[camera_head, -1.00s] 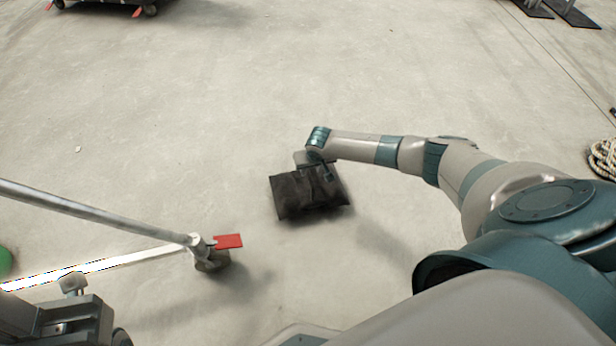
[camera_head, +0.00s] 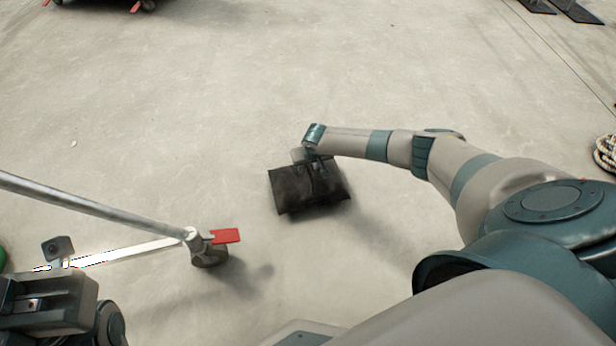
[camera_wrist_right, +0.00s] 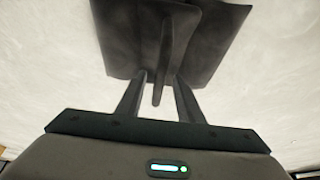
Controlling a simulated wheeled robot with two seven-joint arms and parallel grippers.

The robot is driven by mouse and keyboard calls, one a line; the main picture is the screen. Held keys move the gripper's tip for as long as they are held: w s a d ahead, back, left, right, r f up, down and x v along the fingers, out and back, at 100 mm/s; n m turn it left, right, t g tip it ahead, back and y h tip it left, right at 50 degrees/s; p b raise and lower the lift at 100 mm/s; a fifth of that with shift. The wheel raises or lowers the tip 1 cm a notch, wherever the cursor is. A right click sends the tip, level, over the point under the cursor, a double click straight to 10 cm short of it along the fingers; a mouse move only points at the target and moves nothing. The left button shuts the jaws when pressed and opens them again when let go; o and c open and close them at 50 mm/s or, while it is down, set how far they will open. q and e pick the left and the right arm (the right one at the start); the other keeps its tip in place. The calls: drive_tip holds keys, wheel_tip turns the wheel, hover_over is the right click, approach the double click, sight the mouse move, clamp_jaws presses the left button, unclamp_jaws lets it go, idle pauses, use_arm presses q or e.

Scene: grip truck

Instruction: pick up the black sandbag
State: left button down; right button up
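The black sandbag (camera_head: 308,192) is in the middle of the head view, hanging by its strap from my right gripper (camera_head: 311,160). In the right wrist view the dark bag (camera_wrist_right: 215,40) shows beyond the fingers. Its strap runs between the two fingers of the right gripper (camera_wrist_right: 160,80); their exact contact with it is hard to see. Part of my left gripper (camera_head: 50,300) shows at the lower left corner; its fingers cannot be made out.
A metal stand leg (camera_head: 100,212) with a caster (camera_head: 209,254) and red brake tab (camera_head: 225,236) is left of the bag. A dark cart (camera_head: 100,3) is at the top left and coiled rope (camera_head: 606,152) at the right edge. Open floor lies beyond the bag.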

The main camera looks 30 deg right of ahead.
drive_tip(key=shift+b+x, duration=0.4)
drive_tip(key=shift+x, duration=0.6)
drive_tip(key=shift+f, duration=0.15)
idle(0.4)
clamp_jaws()
drive_tip(key=shift+d, duration=0.1)
idle(1.2)
drive_tip(key=shift+w, duration=0.2)
